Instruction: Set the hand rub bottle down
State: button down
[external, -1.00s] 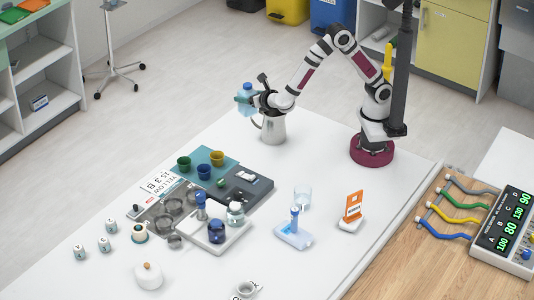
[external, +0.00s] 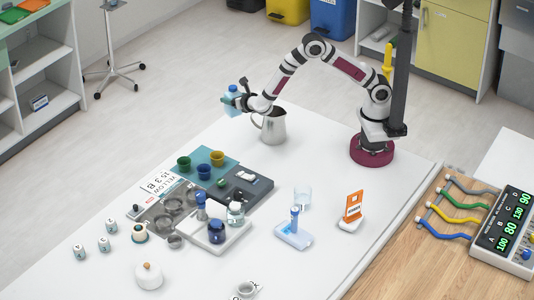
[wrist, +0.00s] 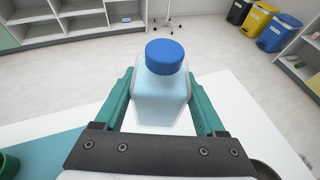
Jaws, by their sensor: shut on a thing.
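The hand rub bottle (external: 233,104) is a clear, light-blue bottle with a blue cap. My gripper (external: 236,103) is shut on it at the table's far left edge in the external view. In the wrist view the bottle (wrist: 162,90) stands upright between the teal fingers of my gripper (wrist: 162,100), its blue cap toward the camera. White table surface shows below and around it in the wrist view.
A metal jug (external: 272,126) stands just right of my gripper. A teal mat (external: 222,158) with green, blue and yellow cups lies nearer the camera. The white table (external: 170,150) is bare between the bottle and the mat. The table's far edge is close.

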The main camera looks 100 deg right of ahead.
jog(key=shift+w+a+f, duration=0.85)
jog(key=shift+w+f, duration=0.05)
jog(key=shift+f, duration=0.5)
jog(key=shift+w+a+f, duration=0.85)
jog(key=shift+w+f, duration=0.1)
jog(key=shift+f, duration=0.5)
jog(key=shift+w+a+f, duration=0.85)
jog(key=shift+w+f, duration=0.05)
jog(key=shift+f, duration=0.5)
